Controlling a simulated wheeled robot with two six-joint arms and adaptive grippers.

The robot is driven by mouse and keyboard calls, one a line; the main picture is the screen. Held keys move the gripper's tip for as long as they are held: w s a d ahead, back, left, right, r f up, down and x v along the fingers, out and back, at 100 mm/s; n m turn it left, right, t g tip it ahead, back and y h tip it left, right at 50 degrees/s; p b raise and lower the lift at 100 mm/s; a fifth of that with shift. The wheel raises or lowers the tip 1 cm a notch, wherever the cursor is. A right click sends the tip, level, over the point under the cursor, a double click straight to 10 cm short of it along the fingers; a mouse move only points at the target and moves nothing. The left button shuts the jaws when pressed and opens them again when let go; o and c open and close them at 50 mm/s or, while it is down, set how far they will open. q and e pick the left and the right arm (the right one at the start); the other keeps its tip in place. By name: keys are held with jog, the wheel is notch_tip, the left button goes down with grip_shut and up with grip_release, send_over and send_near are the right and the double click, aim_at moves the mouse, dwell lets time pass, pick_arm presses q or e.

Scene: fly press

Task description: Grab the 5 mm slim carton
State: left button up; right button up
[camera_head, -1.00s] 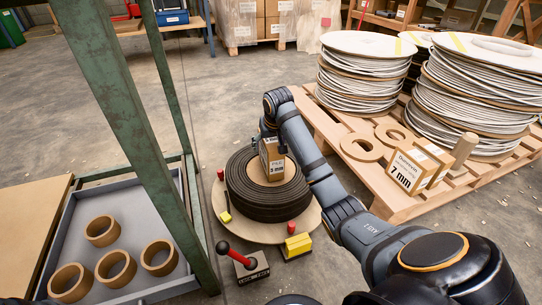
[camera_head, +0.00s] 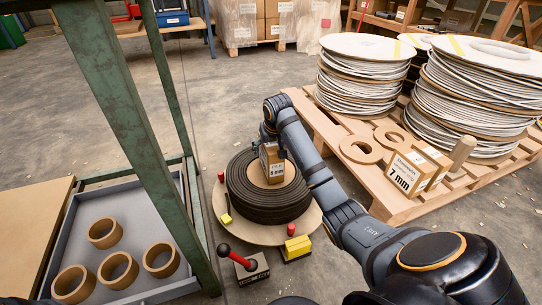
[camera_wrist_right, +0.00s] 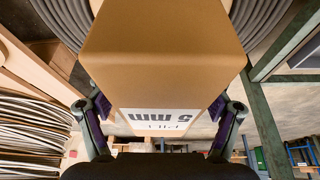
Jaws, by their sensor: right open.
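The brown 5 mm carton (camera_head: 272,166) stands upright on top of a black coil (camera_head: 267,200), with its "5 mm" label showing. My right gripper (camera_head: 273,138) is at the carton from behind and above in the head view. In the right wrist view the carton (camera_wrist_right: 165,45) fills the middle, its label upside down. The open fingers of my right gripper (camera_wrist_right: 160,108) stand on either side of it. I cannot tell whether they touch it. My left gripper is not in view.
A 7 mm carton (camera_head: 404,173), rings and white cable reels (camera_head: 475,95) stand on a pallet (camera_head: 395,208) at the right. A green post (camera_head: 135,120) and a grey tray (camera_head: 90,205) with cardboard rings are at the left.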

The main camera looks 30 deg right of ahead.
dwell(0.4)
jog(key=shift+f, duration=0.1)
jog(key=c, duration=1.5)
jog(key=shift+c, duration=0.2)
